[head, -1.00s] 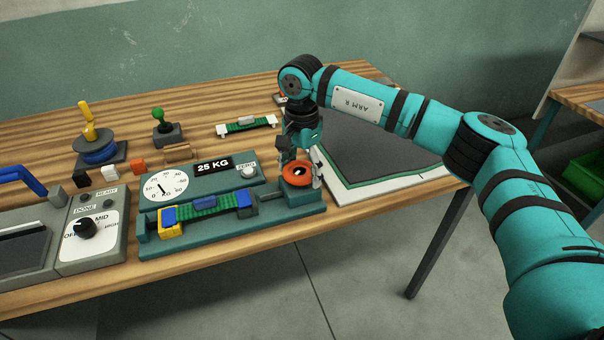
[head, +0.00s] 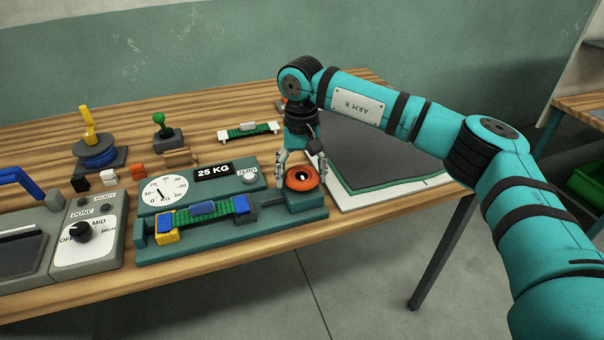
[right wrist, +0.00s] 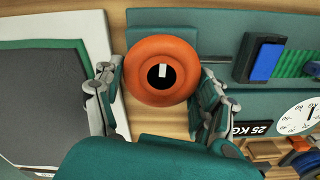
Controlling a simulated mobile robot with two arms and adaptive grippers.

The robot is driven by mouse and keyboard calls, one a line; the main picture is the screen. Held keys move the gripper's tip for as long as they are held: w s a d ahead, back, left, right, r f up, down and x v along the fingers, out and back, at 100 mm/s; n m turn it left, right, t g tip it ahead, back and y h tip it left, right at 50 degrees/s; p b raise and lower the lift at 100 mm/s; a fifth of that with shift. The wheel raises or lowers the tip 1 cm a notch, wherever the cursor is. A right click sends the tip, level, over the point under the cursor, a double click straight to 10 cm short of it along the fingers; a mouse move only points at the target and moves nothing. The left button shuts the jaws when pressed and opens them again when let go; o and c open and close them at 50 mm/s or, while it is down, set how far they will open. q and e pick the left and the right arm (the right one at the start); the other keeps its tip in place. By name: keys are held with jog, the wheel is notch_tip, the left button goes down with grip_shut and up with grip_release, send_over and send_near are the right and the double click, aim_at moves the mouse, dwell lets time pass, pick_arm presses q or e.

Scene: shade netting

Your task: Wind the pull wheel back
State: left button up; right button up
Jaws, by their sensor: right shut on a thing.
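The orange pull wheel (head: 300,185) sits on the right end of the teal pull tester (head: 225,244). It also shows in the right wrist view (right wrist: 143,52), with a dark hub and a white mark. My right gripper (head: 301,179) is over the wheel from above, one finger on each side, shut on its rim. The display (head: 214,172) reads 25 KG beside a round dial (head: 163,195). My left gripper is not in view.
A grey box with a black knob (head: 80,232) stands left of the tester. A second green strip (head: 248,131), a green-topped stand (head: 165,133) and a blue spool (head: 95,152) are behind. Dark and green sheets (head: 390,160) lie right of the wheel.

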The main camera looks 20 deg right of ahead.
aim_at(301, 173)
jog(key=shift+r+n, duration=0.1)
jog(key=shift+n, duration=0.4)
jog(key=o, duration=1.1)
jog(key=shift+o, duration=0.2)
notch_tip(301, 173, up, 12)
